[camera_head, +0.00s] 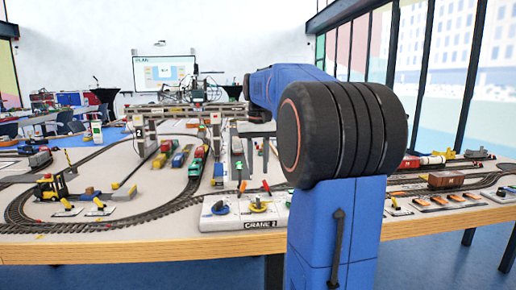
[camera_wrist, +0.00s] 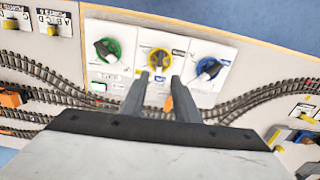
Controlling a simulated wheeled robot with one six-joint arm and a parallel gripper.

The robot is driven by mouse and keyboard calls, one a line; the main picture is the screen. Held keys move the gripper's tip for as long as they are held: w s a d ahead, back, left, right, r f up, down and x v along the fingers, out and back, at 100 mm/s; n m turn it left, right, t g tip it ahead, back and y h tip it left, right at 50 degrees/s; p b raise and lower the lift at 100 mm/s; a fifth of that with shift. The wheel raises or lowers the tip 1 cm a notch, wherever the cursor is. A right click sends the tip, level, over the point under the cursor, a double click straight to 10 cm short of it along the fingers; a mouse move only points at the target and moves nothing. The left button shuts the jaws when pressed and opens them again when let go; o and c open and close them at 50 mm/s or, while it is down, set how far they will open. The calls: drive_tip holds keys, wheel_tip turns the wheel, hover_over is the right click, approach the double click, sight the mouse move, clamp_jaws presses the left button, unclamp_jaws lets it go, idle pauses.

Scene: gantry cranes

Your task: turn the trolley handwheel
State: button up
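A white control panel marked CRANE 2 (camera_head: 246,223) stands at the table's front edge. It carries a blue wheel (camera_head: 221,208) and a yellow wheel (camera_head: 258,206). In the wrist view the panel shows a green wheel (camera_wrist: 108,50), the yellow wheel (camera_wrist: 159,59) in the middle and the blue wheel (camera_wrist: 208,68), each with a dark handle. The labels are too small to read, so I cannot tell which is the trolley handwheel. My gripper (camera_wrist: 159,78) is open, its two fingers apart and pointing at the yellow wheel. Contact is not visible. My arm hides the gripper in the head view.
Model railway track (camera_wrist: 255,97) curves close around the panel. A gantry crane (camera_head: 180,108) spans the tracks farther back. Other labelled switch panels (camera_wrist: 55,20) sit beside the wheels in the wrist view.

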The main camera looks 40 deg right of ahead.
wheel_tip(320, 180, up, 6)
drive_tip(key=shift+r, duration=0.2)
